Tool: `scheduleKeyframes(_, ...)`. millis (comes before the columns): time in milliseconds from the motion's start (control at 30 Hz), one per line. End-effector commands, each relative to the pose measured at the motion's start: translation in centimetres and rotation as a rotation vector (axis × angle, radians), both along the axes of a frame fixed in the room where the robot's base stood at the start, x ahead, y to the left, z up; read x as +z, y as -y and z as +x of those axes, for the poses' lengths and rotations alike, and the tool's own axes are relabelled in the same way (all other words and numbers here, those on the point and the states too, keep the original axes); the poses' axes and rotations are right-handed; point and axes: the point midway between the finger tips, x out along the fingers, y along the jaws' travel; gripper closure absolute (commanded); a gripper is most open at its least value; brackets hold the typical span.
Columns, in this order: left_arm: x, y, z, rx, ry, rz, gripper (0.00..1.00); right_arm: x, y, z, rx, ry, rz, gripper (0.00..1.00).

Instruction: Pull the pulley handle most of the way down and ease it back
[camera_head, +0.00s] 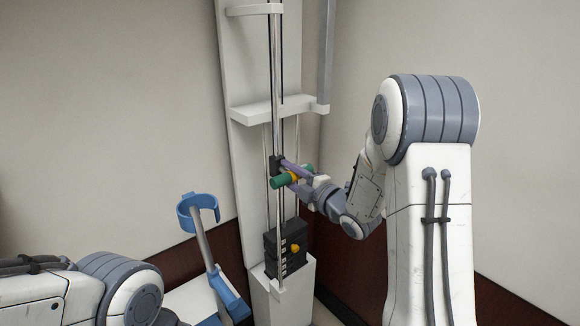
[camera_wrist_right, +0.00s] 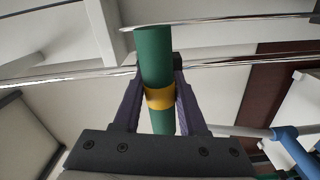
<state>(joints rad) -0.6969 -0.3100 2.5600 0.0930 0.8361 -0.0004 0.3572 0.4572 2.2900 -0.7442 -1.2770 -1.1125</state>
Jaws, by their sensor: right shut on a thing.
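The pulley handle (camera_head: 286,181) is a green bar with a yellow band, on a black slider on the vertical steel rail of the white column. It sits below the white cross shelf and above the black weight stack. My right gripper (camera_head: 294,173) reaches in from the right and is shut on the handle. In the right wrist view the green handle (camera_wrist_right: 154,60) stands between the two purple fingers (camera_wrist_right: 158,100), with the yellow band between them. My left arm shows at the lower left, but its gripper is out of view.
A white shelf (camera_head: 270,110) juts out above the handle. A blue cuff on a grey pole (camera_head: 199,212) stands left of the column. Plain walls lie behind.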

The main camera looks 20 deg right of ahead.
Motion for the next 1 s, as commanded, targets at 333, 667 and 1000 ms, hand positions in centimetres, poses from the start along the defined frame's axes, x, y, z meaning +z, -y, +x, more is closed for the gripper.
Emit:
scheduleKeyframes(333, 0.5, 0.0, 0.0, 0.0, 0.0, 0.0, 0.27, 0.2, -0.1, -0.2, 0.002, -0.019, 0.003, 1.0)
scheduleKeyframes(667, 1.3, 0.0, 0.0, 0.0, 0.0, 0.0, 0.27, 1.9, -0.1, -0.2, 0.002, -0.018, 0.004, 1.0)
scheduleKeyframes(1000, 1.3, 0.0, 0.0, 0.0, 0.0, 0.0, 0.27, 2.0, -0.1, -0.1, 0.001, -0.014, 0.003, 0.43)
